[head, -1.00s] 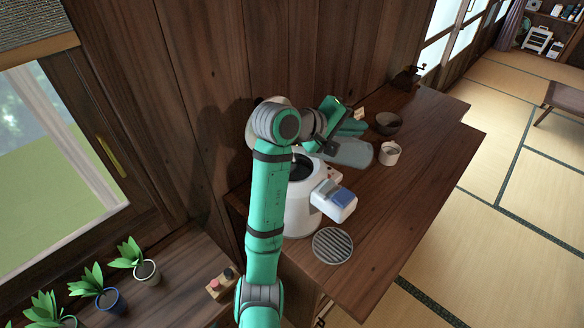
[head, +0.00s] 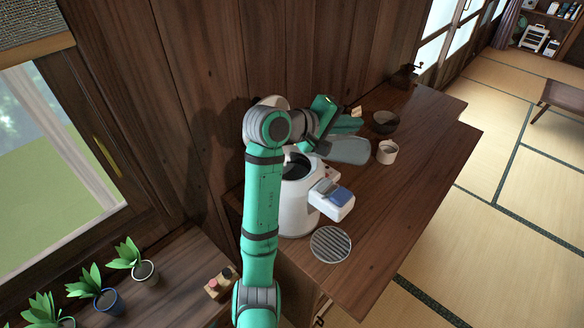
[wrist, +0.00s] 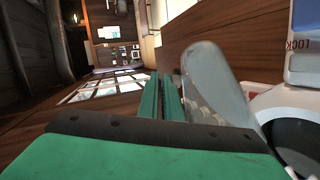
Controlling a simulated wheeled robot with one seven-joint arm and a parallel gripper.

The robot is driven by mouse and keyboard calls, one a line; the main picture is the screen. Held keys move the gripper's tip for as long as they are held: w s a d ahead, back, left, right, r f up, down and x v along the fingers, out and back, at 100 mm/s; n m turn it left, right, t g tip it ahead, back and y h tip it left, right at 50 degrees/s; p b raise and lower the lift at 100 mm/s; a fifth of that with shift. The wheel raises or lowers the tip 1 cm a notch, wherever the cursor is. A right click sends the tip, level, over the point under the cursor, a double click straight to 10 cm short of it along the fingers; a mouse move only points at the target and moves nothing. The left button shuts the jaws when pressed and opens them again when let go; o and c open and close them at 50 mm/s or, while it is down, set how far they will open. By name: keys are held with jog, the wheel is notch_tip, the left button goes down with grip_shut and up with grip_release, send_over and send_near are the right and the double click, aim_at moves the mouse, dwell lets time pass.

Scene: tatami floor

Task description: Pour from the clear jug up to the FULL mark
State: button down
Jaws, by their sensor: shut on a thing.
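The clear jug (head: 350,151) is tipped far over, nearly level, above the right side of the white pot (head: 294,208). Its left end is by the pot's open dark top (head: 297,168). My gripper (head: 343,123) is shut on the jug, behind it in the head view. In the wrist view the gripper's two fingers (wrist: 162,97) are close together beside the clear jug (wrist: 212,82). Pale shapes show in or through the jug. The white pot (wrist: 262,100) is at the right there. I cannot make out the FULL mark, the water level or any stream.
A white mug (head: 387,153) and a dark bowl (head: 384,122) stand right of the jug. A round slatted grate (head: 331,244) lies before the pot. Potted plants (head: 108,300) and a small button box (head: 219,284) are at lower left. The wooden wall is close behind.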

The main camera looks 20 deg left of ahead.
jog(key=shift+s+a+r, duration=0.1)
jog(key=shift+a, duration=0.05)
jog(key=shift+r, duration=0.15)
jog(key=shift+s+a+r+t+h, duration=0.15)
jog(key=shift+a+r+t+h, duration=0.15)
jog(key=shift+r+t, duration=0.1)
dwell(1.0)
jog(key=shift+s+d+p, duration=0.1)
jog(key=shift+s+p, duration=0.05)
jog(key=shift+p, duration=0.15)
jog(key=shift+a+r+n, duration=0.1)
jog(key=shift+a+n, duration=0.2)
dwell(0.4)
jog(key=shift+s+a, duration=0.1)
jog(key=shift+d+r, duration=0.1)
jog(key=shift+d, duration=0.1)
